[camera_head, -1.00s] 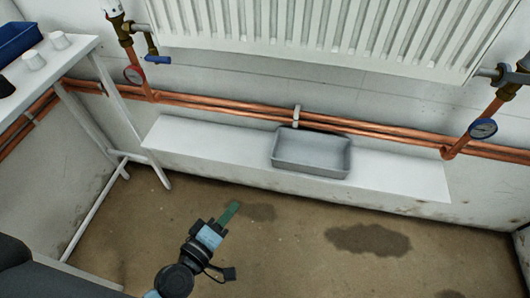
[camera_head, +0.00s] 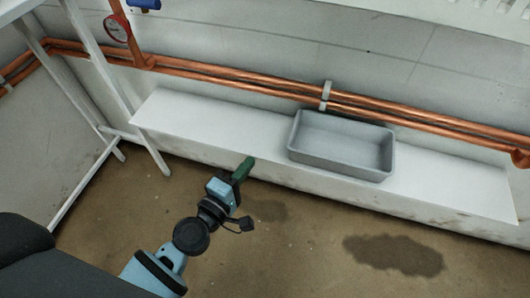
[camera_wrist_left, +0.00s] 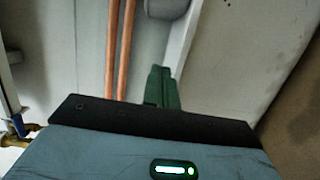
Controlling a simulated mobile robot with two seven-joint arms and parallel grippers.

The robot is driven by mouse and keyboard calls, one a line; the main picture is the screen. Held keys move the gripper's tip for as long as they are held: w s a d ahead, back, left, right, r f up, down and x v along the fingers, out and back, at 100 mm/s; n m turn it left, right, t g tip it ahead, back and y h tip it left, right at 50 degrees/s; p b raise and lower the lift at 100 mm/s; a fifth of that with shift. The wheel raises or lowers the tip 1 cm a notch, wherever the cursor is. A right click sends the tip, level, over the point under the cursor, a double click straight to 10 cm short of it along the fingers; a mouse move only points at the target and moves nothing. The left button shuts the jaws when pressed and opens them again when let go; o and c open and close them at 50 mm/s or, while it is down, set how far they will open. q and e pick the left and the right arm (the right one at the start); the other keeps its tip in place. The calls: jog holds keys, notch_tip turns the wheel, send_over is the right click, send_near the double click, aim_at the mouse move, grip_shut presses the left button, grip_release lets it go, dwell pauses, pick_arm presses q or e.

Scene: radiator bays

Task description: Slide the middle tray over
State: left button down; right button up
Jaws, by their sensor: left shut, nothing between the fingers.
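A grey open tray (camera_head: 340,166) sits on the white ledge (camera_head: 215,130) below the copper pipes, right of the ledge's middle. It looks empty. My left gripper (camera_head: 246,166) has green fingers, shut with nothing between them. In the head view it is at the front edge of the ledge, left of the tray and apart from it. In the left wrist view the green fingers (camera_wrist_left: 161,88) point toward the tray (camera_wrist_left: 167,8), which shows only in part at the top edge. My right gripper is in neither view.
Copper pipes (camera_head: 230,87) run along the wall just behind the ledge, with a pipe clip (camera_head: 326,95) behind the tray. A white table frame (camera_head: 100,85) stands at the left. The ledge is clear on both sides of the tray. A dark stain (camera_head: 393,255) marks the floor.

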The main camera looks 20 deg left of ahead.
aim_at(282, 151)
pick_arm(q)
jog(key=x, duration=0.9)
jog(key=d, duration=0.3)
jog(key=shift+w, duration=0.2)
jog(key=shift+d, duration=0.55)
jog(key=shift+s, duration=0.1)
